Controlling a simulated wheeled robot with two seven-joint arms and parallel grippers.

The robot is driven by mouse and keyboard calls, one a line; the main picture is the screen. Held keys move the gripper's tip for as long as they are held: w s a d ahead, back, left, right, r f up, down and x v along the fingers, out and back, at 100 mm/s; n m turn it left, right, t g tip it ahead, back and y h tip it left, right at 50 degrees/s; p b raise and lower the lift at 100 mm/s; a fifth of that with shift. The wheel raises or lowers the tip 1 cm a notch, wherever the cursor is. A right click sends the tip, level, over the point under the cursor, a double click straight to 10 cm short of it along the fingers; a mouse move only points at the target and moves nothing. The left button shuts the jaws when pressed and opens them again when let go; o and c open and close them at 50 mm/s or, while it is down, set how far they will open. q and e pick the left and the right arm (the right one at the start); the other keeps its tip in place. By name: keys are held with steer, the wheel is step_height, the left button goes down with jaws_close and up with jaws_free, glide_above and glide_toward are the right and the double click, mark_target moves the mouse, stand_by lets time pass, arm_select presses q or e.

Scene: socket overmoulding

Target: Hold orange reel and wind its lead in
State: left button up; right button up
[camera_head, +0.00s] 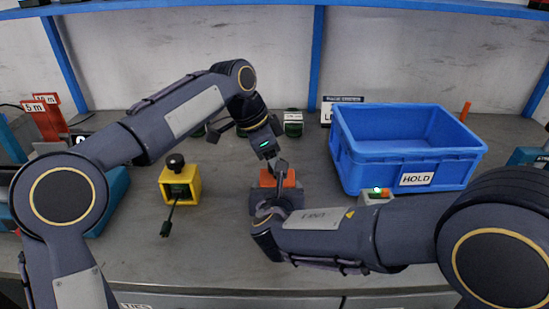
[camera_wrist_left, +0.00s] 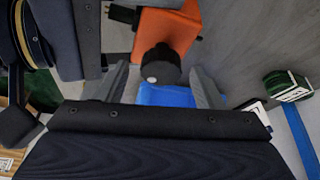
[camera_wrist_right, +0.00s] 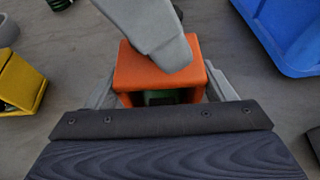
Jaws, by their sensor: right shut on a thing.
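The orange reel (camera_head: 268,180) stands on the table at the middle, partly hidden by both arms. My right gripper (camera_wrist_right: 163,88) is shut on its body, one finger on each side. A green part shows inside the reel's near opening. My left gripper (camera_wrist_left: 160,85) is above the reel, fingers apart on either side of its black knob (camera_wrist_left: 158,65); I see gaps between knob and fingers. In the right wrist view the left gripper covers the reel's top and hides the knob. A short dark piece (camera_wrist_left: 122,13) sticks out beside the orange reel (camera_wrist_left: 168,27); it may be its lead.
A yellow reel (camera_head: 180,184) with a black knob and a lead lying out stands at left. A blue bin (camera_head: 361,172) labelled HOLD is at right, with a small green-lit device (camera_head: 375,196) before it. Green reels (camera_head: 293,124) stand behind. Red 5 m and 10 m markers (camera_head: 47,120) are far left.

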steer(key=shift+f, duration=0.1)
arm_select(q)
steer(key=v, duration=1.2)
arm_select(e)
steer(key=o, duration=1.1)
arm_select(q)
steer(key=shift+w, duration=0.1)
